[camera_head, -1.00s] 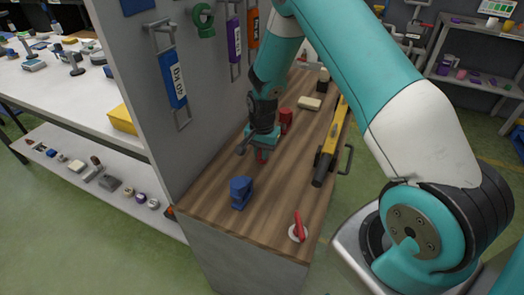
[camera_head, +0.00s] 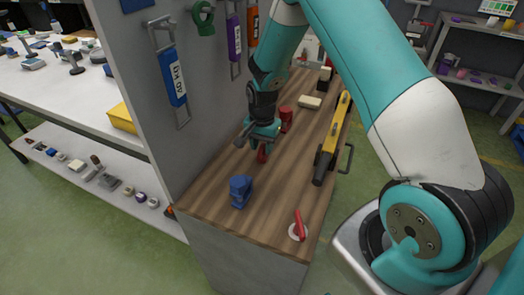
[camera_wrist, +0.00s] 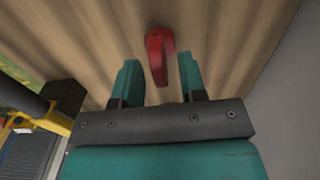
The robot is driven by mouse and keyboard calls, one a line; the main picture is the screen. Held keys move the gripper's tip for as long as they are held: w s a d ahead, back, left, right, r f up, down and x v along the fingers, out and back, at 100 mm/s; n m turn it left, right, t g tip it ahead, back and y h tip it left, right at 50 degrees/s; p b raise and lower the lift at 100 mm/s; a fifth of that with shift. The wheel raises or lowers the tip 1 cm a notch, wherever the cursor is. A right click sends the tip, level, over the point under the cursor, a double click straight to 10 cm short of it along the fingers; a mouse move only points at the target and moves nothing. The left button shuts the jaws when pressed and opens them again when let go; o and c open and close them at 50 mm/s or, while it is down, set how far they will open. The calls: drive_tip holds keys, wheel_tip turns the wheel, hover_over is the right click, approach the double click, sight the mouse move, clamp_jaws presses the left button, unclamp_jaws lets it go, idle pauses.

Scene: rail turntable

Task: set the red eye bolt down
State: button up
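The red eye bolt (camera_head: 262,153) stands on the wooden bench top (camera_head: 215,200), just below my gripper (camera_head: 262,136). In the wrist view the red eye bolt (camera_wrist: 159,54) lies between and slightly beyond the two teal fingertips of my gripper (camera_wrist: 158,76). Gaps show between it and both fingers, so the gripper is open and not holding it. Part of the bolt's upper end is hidden by the gripper in the head view.
A red cylinder (camera_head: 286,119) stands close behind the gripper. A blue object (camera_head: 240,190) and a red-handled piece (camera_head: 299,226) are nearer. A yellow-and-black tool (camera_head: 331,142) lies to the right. A grey panel (camera_head: 160,110) rises on the left.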

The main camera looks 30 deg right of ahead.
sight(262, 145)
wheel_tip(262, 145, up, 9)
drive_tip(key=shift+r+b, duration=0.15)
drive_tip(key=shift+b, duration=0.3)
drive_tip(key=s+a+r+n+y, duration=0.3)
drive_tip(key=s+a+r+n, duration=0.9)
drive_tip(key=s+a+r, duration=0.3)
drive_tip(key=s+a+r+n+y, duration=0.1)
drive_tip(key=s+a+n, duration=0.2)
drive_tip(key=s, duration=0.9)
drive_tip(key=n, duration=0.3)
drive_tip(key=shift+r, duration=0.35)
drive_tip(key=shift+a, duration=0.1)
